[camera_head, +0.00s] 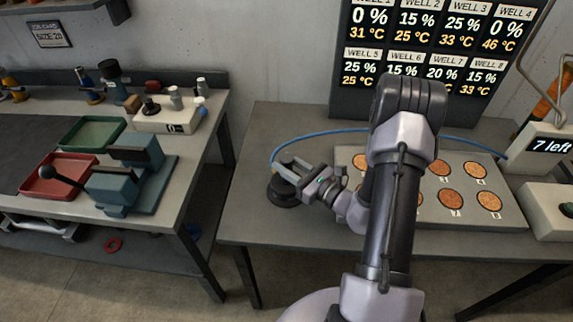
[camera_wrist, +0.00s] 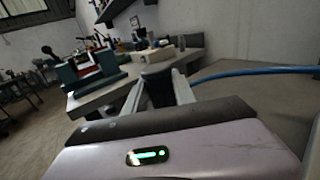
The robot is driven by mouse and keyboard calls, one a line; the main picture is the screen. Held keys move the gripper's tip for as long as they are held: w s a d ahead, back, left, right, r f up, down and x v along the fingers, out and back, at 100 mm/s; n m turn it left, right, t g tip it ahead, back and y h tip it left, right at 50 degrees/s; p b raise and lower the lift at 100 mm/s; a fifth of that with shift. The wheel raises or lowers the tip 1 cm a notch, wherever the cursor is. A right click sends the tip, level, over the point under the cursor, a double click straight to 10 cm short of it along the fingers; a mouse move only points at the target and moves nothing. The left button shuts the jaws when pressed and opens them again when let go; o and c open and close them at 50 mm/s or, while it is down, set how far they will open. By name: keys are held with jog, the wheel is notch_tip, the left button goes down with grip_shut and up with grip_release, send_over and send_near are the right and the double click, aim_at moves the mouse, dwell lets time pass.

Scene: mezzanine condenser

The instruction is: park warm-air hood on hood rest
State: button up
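The warm-air hood (camera_head: 283,191) is a dark, round piece at the left part of the grey well table, with a blue hose (camera_head: 325,133) running to it. My gripper (camera_head: 287,171) reaches it from the right, its pale fingers around the hood's upper part. In the wrist view the hood's dark upper part (camera_wrist: 157,88) fills the space between my two fingers (camera_wrist: 158,92), which appear to press on both sides. The hood's underside is hidden, so I cannot tell whether it touches the table or a rest. I cannot make out a separate hood rest.
A plate with several orange-brown discs (camera_head: 445,197) lies right of my arm. A display board (camera_head: 430,60) stands behind. The left bench (camera_head: 160,225) holds a green tray (camera_head: 91,133), a red tray (camera_head: 52,182) and a blue-grey device (camera_head: 128,185). A gap separates bench and table.

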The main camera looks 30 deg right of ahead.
jog(key=o, duration=0.3)
jog(key=shift+o, duration=0.2)
